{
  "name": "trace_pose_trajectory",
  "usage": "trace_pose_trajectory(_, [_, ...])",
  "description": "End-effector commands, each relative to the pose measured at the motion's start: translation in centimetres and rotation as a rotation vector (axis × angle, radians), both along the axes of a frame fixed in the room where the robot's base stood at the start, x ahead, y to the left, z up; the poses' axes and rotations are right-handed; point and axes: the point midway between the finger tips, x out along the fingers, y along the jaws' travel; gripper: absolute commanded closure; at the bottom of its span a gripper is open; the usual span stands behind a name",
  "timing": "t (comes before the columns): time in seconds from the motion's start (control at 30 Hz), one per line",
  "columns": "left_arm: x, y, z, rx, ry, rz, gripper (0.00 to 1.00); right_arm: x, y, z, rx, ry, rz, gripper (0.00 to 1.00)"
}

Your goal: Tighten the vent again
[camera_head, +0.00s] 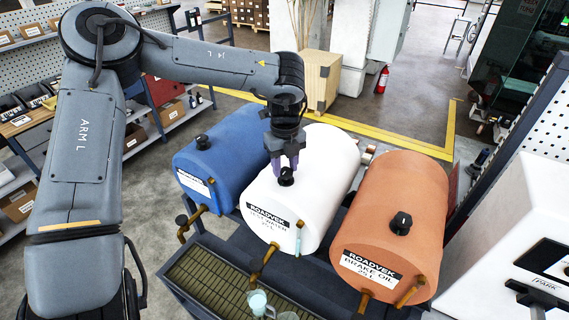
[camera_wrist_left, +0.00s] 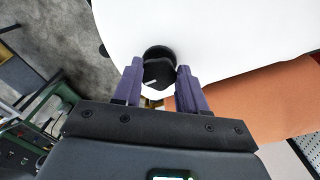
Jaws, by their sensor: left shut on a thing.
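The white tank (camera_head: 313,185), labelled as water, lies on its side in the middle of three tanks. Its black vent knob (camera_head: 286,177) sits on top. My left gripper (camera_head: 287,165) points down at this knob and is shut on it. In the left wrist view the knob (camera_wrist_left: 159,68) stands between the purple fingers of the gripper (camera_wrist_left: 160,75); a white mark shows on the knob. The knob is on the tank's white surface (camera_wrist_left: 230,40). My right gripper is in neither view.
A blue tank (camera_head: 225,150) with its own black knob stands at left, and an orange brake oil tank (camera_head: 395,205) with a knob at right. Brass taps hang at the front above a slatted drip tray (camera_head: 215,280). Clear cups (camera_head: 258,302) stand at the front edge.

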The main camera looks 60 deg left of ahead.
Motion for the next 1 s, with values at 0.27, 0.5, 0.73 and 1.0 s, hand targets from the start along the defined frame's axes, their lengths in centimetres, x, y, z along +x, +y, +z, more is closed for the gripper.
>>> trace_pose_trajectory(0.27, [0.05,-0.10,0.12,-0.001,0.000,-0.053,0.89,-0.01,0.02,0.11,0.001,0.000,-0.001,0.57])
trace_pose_trajectory(0.5, [0.05,-0.11,0.12,-0.002,0.000,-0.058,0.89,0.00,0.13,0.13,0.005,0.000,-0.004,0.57])
trace_pose_trajectory(0.73, [0.05,-0.11,0.11,-0.002,0.000,-0.057,0.45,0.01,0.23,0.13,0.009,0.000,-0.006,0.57])
trace_pose_trajectory(1.0, [0.03,-0.05,0.05,-0.001,0.000,-0.054,0.33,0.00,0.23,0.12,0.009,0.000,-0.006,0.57])
